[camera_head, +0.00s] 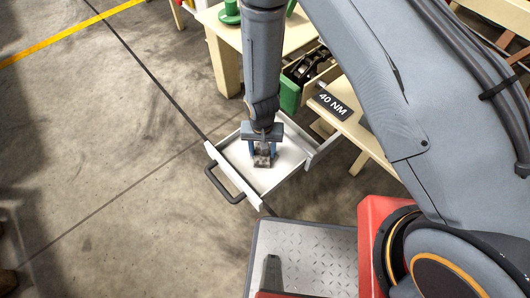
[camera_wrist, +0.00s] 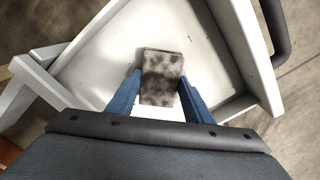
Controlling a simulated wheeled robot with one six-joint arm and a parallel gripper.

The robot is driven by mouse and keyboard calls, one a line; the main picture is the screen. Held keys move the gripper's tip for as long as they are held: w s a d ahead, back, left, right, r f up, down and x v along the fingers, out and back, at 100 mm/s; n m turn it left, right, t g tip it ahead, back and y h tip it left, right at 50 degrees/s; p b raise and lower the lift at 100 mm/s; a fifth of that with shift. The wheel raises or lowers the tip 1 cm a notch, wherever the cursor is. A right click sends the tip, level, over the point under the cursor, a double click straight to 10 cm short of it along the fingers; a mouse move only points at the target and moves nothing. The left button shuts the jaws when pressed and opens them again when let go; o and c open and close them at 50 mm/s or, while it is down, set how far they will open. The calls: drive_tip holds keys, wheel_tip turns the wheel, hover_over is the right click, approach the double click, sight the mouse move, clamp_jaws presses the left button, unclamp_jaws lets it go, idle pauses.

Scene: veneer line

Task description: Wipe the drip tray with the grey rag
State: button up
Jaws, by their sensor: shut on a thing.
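The white drip tray (camera_head: 237,157) is a shallow open box with a dark handle (camera_head: 223,184) on its front. My gripper (camera_head: 263,158) points down inside the tray, its blue fingers shut on the grey rag (camera_head: 263,161). In the wrist view the rag (camera_wrist: 162,77) is a mottled, dark-stained grey block between the fingertips (camera_wrist: 161,95). It is over the white floor of the tray (camera_wrist: 110,60); I cannot tell whether it touches it. Small dark specks show on the tray floor near the rag. The part of the floor under the gripper is hidden.
A cream table (camera_head: 222,60) with a green object (camera_head: 230,12) stands behind the tray. A green bin (camera_head: 290,94) with dark parts and a black "40 NM" sign (camera_head: 333,103) are just behind right. Concrete floor lies clear to the left.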

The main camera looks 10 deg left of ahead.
drive_tip(key=shift+w+a+b, duration=0.35)
drive_tip(key=shift+w+a, duration=0.8)
drive_tip(key=shift+a, duration=0.15)
drive_tip(key=shift+w+a+b, duration=0.35)
drive_tip(key=shift+w+a, duration=0.75)
drive_tip(key=shift+a, duration=0.2)
drive_tip(key=shift+w+d+f, duration=0.15)
drive_tip(key=shift+w+d, duration=0.6)
drive_tip(key=shift+w, duration=0.1)
drive_tip(key=shift+s+d+r+p, duration=0.1)
drive_tip(key=shift+s+d+p, duration=1.15)
drive_tip(key=shift+d, duration=0.3)
drive_tip(key=shift+s+d+r+p, duration=0.1)
drive_tip(key=shift+s+d+p, duration=0.95)
drive_tip(key=shift+s+d, duration=0.4)
drive_tip(key=shift+s+d+f+p, duration=0.1)
drive_tip(key=shift+s+d+p, duration=0.5)
drive_tip(key=shift+d, duration=0.25)
drive_tip(key=shift+s+d+p, duration=0.45)
drive_tip(key=shift+s+d, duration=0.15)
drive_tip(key=shift+d, duration=0.2)
drive_tip(key=shift+w+a, duration=0.1)
drive_tip(key=shift+w+a+b, duration=0.55)
drive_tip(key=shift+w+a, duration=0.75)
drive_tip(key=shift+a, duration=0.25)
drive_tip(key=shift+w+a+b, duration=0.5)
drive_tip(key=shift+w+a, duration=0.8)
drive_tip(key=shift+a, duration=0.2)
